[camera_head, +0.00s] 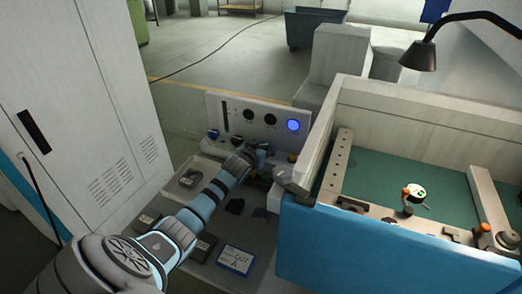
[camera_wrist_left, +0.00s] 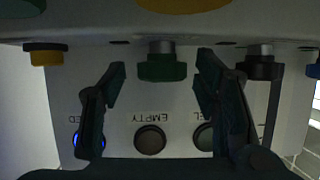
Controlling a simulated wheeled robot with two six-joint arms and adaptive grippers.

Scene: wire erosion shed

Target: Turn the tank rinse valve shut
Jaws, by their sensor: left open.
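A pale control panel (camera_head: 228,118) stands beyond my left arm in the head view, with a row of valve knobs low on its front. My left gripper (camera_head: 259,154) is at this row and hides part of it. In the left wrist view the open left gripper (camera_wrist_left: 162,66) has its fingers on either side of a green knob (camera_wrist_left: 163,68) on a metal stem, with gaps visible at both sides. A yellow knob (camera_wrist_left: 45,55) is to its left and a black knob (camera_wrist_left: 260,68) to its right. I cannot read which knob is the tank rinse valve. My right gripper is not in view.
The panel has dark round buttons and a lit blue button (camera_head: 293,125). A blue-sided tank (camera_head: 375,250) stands close on the right. A grey tray (camera_head: 262,238) with dark pieces and a labelled card lies below my arm. A white cabinet (camera_head: 75,110) is on the left.

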